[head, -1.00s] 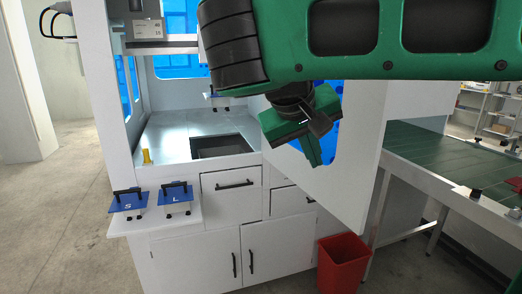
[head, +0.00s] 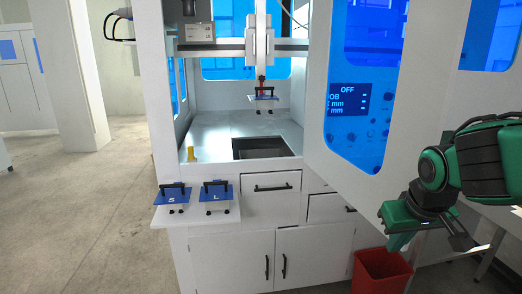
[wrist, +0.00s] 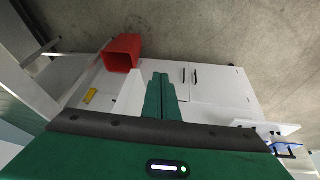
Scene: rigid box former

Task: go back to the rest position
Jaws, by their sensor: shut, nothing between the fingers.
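My gripper (head: 397,243) is at the lower right of the head view, below the bent green and black arm. It points down, in front of the white machine's door panel and just above the red bin in the picture. In the wrist view its two green fingers (wrist: 162,92) lie side by side with no gap, and nothing is held between them.
The white box former (head: 225,140) has an open blue-windowed door (head: 350,110) beside my arm. A red bin (head: 383,272) stands on the floor below my gripper; it also shows in the wrist view (wrist: 122,52). Blue plates marked S (head: 172,196) and L (head: 216,194) sit on the front shelf. Floor at left is clear.

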